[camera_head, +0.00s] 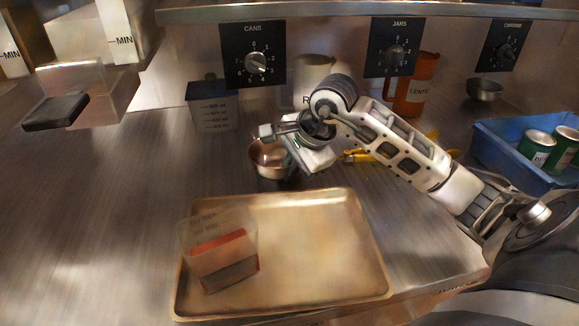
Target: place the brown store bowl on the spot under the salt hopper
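The brown store bowl (266,160) is a coppery, round bowl on the steel counter, just behind the tray. My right gripper (284,138) reaches in from the right, with its fingers at the bowl's back right rim. The fingers overlap the rim in the picture, and I cannot tell whether they are closed on it. Hoppers marked MIN hang at the upper left; one clear hopper (105,92) has a dark lever (56,112) at its front. No salt label is readable, and the spot beneath is bare counter. My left gripper is not in view.
A metal tray (330,240) in front holds a clear container (215,238) with red contents. A blue crate (492,150) with green cans is right. The left counter is clear.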

